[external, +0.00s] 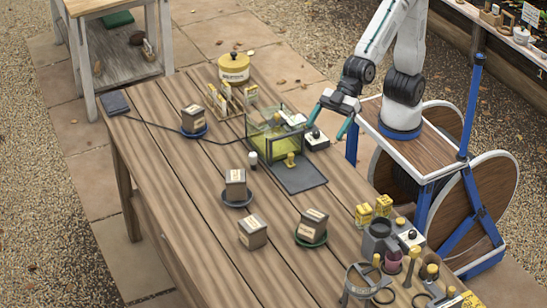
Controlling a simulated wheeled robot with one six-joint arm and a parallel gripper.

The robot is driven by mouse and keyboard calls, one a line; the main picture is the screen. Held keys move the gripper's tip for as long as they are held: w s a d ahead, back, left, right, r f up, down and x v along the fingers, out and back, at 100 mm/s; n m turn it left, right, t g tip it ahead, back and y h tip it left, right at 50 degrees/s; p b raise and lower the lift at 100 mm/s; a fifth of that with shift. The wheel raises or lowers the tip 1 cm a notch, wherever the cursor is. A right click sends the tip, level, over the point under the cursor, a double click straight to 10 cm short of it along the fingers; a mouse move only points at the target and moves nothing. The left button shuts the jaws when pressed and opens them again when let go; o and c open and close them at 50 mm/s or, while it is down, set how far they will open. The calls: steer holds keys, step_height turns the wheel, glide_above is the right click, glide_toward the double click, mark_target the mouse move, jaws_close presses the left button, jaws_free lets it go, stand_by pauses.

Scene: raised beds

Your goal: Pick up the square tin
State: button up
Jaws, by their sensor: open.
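One (252,232) sits directly on the boards near the middle front. Another (312,225) stands on a green saucer (312,241) to its right. I cannot tell which one the task means. My gripper (326,127) is open with fingers pointing down, just above a small dark box with a white top and black knob (316,139), away from these tins.
A glass tank with yellow-green contents (270,138) stands left of my gripper, with a dark mat (300,178) in front. A yellow canister (233,68) and wooden rack (222,101) are behind. Tools and yellow boxes (373,208) crowd the right front. Boards around the front tins are clear.

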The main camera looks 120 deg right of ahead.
steer(key=w+a+f+t, duration=0.1)
steer(key=w+a+f, duration=0.1)
steer(key=a, duration=0.4)
glide_toward(306, 232)
steer(key=shift+n+y, duration=0.3)
steer(key=shift+y, duration=0.1)
steer(key=x, duration=0.6)
steer(key=shift+w+d+f, duration=0.1)
steer(key=shift+d+f, duration=0.05)
steer(key=shift+f, duration=0.25)
steer(key=c, duration=1.2)
steer(key=shift+c, duration=0.8)
steer(key=shift+r+t, duration=0.15)
steer(key=shift+t, duration=0.15)
